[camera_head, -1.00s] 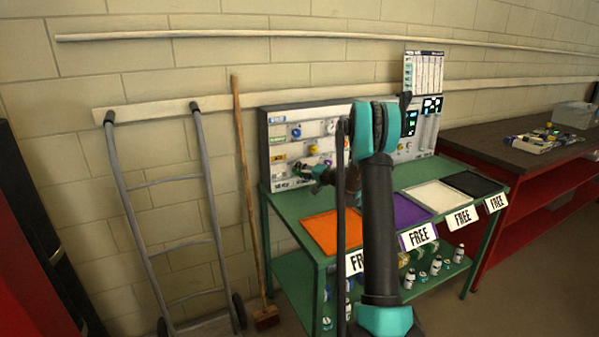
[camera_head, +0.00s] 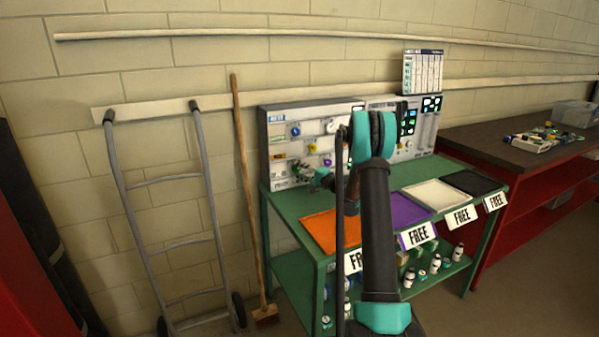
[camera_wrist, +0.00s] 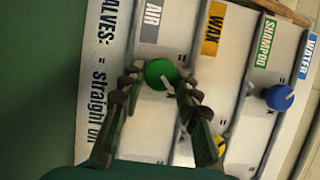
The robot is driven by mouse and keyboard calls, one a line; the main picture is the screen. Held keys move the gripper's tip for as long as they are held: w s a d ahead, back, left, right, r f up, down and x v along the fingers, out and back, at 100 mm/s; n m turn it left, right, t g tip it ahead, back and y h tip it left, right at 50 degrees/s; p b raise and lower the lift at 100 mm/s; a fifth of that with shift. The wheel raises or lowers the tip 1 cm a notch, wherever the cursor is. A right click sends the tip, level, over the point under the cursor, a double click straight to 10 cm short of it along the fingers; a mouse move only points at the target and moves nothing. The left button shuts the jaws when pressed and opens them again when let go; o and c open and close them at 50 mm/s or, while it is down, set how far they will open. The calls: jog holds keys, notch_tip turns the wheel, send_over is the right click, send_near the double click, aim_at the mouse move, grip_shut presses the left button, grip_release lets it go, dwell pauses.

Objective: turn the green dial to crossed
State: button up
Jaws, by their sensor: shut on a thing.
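The green dial (camera_wrist: 160,73) is a round knob on the AIR row of the valve panel (camera_wrist: 150,135) in the wrist view. A short white pointer line on it slants toward the lower right, at an angle to the row. My gripper (camera_wrist: 158,84) has one finger on each side of the dial and is shut on it. Its wrist end also shows in the head view (camera_head: 314,181), low against the panel's left part. The dial is too small and too covered to make out clearly there.
A blue dial (camera_wrist: 278,97) sits on the SHAMPOO row. A yellow dial (camera_wrist: 222,142) is partly hidden behind my right finger. An orange tray (camera_head: 330,230) lies on the green bench below. A broom (camera_head: 243,170) and a hand truck (camera_head: 205,200) lean at the left.

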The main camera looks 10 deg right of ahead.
jog(key=o, duration=1.1)
jog(key=shift+o, duration=0.2)
jog(key=shift+s+d, duration=0.1)
jog(key=v, duration=1.1)
jog(key=shift+s+d, duration=0.25)
jog(key=shift+s, duration=0.05)
